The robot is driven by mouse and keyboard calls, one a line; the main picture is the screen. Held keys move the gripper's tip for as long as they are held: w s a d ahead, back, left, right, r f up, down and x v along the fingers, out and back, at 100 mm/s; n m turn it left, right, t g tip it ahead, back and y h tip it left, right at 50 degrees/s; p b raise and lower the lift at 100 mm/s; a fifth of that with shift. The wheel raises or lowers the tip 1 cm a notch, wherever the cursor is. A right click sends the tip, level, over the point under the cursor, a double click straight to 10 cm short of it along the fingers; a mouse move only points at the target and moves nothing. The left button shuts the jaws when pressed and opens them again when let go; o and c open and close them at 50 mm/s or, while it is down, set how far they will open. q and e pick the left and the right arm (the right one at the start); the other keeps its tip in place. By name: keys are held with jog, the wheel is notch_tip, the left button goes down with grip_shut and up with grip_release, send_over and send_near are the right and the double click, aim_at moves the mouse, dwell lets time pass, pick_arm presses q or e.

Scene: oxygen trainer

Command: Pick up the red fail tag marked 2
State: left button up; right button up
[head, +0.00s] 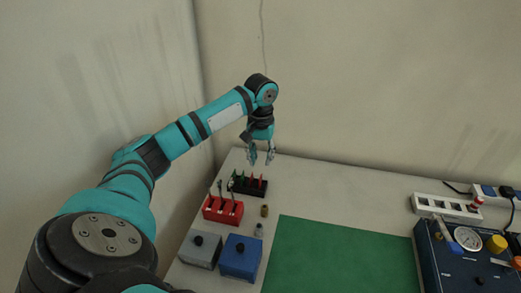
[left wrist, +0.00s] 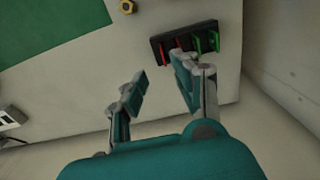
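A black rack (head: 264,194) stands near the back left of the table and holds upright red and green tags. The red tags (head: 260,182) are on its right side in the head view; in the left wrist view a red tag (left wrist: 163,50) shows at the rack's left end. No number is readable, so I cannot tell which is marked 2. My left gripper (head: 262,159) is open and empty, pointing down above and behind the rack. In the left wrist view its fingers (left wrist: 160,72) are spread, and one overlaps the rack's near edge. My right gripper is out of view.
A red rack (head: 222,217) with upright pieces stands in front of the black one. Grey (head: 200,254) and blue (head: 240,261) boxes, a brass fitting (head: 265,211) and a green mat (head: 335,258) are nearby. A gauge panel (head: 445,265) and power strip (head: 440,207) lie right.

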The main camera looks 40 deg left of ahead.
pick_arm(q)
send_over(260, 184)
notch_tip(260, 184, down, 4)
jog(key=f, duration=0.2)
jog(key=f+p, duration=0.1)
jog(key=f, duration=0.1)
jog(key=w+a+f+p, duration=0.1)
jog(key=f, duration=0.1)
jog(key=shift+d+r, duration=0.1)
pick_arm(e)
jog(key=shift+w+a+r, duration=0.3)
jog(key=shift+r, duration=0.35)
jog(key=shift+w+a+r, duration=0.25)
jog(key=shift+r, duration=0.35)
pick_arm(q)
grip_shut()
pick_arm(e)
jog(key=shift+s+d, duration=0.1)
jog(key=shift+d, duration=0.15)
